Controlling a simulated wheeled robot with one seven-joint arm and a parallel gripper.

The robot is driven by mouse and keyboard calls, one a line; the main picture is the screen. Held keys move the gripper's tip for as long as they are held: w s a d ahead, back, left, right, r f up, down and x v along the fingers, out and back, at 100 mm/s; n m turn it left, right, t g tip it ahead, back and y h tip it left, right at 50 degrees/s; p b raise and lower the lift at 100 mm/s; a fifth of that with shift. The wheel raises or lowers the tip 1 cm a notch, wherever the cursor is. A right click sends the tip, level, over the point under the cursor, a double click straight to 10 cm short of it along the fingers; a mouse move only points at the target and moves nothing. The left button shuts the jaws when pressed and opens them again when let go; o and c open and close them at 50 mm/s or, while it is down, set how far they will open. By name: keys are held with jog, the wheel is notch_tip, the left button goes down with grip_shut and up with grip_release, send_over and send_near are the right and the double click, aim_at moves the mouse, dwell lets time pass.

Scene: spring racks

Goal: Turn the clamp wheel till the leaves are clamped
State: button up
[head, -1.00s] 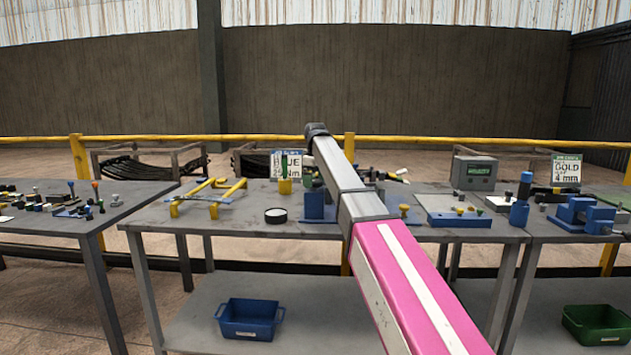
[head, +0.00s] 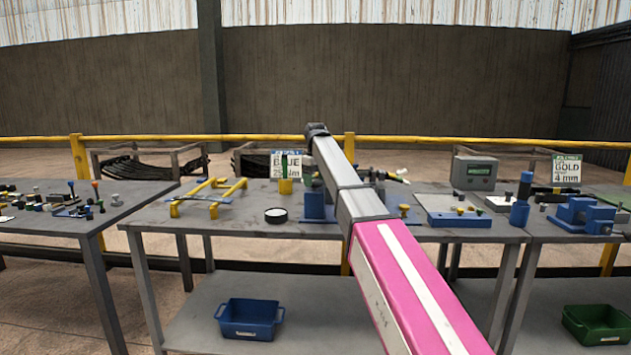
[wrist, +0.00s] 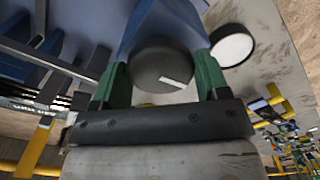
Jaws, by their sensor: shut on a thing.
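The clamp wheel (wrist: 158,58) is a dark round knob with a small white mark on its face, in the middle of the wrist view. My gripper (wrist: 162,72) has its two green fingers on either side of the wheel and is shut on it. A blue clamp body (wrist: 185,14) shows behind the wheel. In the head view the blue clamp (head: 313,206) stands on the middle table, partly hidden by my arm. My gripper is hidden there. I cannot make out the leaves between the clamp's jaws.
A black-rimmed white round dish (head: 275,215) sits left of the clamp, also in the wrist view (wrist: 232,45). A yellow rack (head: 208,200) stands farther left. A blue bin (head: 249,320) sits on the lower shelf.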

jog(key=m, duration=0.4)
jog(key=shift+a+m, duration=0.1)
jog(key=shift+m, duration=2.1)
jog(key=o, duration=0.9)
